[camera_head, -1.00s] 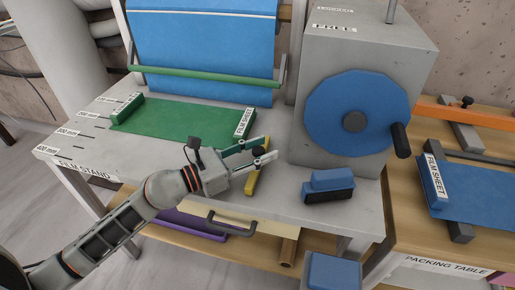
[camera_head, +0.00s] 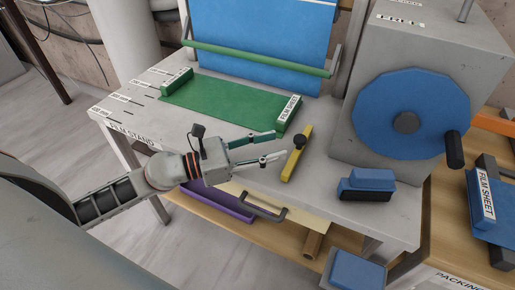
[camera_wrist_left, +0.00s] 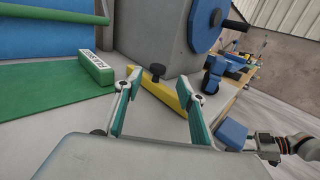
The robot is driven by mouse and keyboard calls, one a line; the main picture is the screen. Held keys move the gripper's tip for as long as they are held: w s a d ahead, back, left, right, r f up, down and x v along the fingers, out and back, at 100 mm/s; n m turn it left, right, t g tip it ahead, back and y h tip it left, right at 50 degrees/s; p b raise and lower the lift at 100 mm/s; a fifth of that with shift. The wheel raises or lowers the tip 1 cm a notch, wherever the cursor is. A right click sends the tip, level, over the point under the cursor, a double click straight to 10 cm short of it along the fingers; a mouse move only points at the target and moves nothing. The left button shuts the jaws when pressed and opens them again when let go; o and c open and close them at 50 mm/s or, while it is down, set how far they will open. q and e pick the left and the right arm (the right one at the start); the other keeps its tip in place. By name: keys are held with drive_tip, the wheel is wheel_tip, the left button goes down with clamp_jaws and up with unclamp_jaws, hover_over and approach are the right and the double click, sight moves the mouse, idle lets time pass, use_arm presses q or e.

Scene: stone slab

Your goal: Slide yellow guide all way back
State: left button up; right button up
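The yellow guide (camera_head: 296,157) is a narrow bar with a black knob (camera_head: 300,141), lying on the grey film stand top (camera_head: 222,130) right of the green film sheet (camera_head: 222,108). My left gripper (camera_head: 280,146) is open and empty, just left of the guide in the head view, fingers pointing toward it. In the left wrist view the guide (camera_wrist_left: 167,93) and its knob (camera_wrist_left: 157,72) show beyond and between the spread fingers (camera_wrist_left: 160,82); I see no clear contact. In that view, part of what looks like my right gripper (camera_wrist_left: 268,147) shows at the right edge, its fingers unclear.
A grey machine (camera_head: 387,50) with a blue wheel (camera_head: 410,113) stands behind and right of the guide. A blue block with a dark base (camera_head: 366,185) sits at the stand's front right.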

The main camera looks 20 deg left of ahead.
use_arm(q)
drive_tip(key=shift+v, duration=1.65)
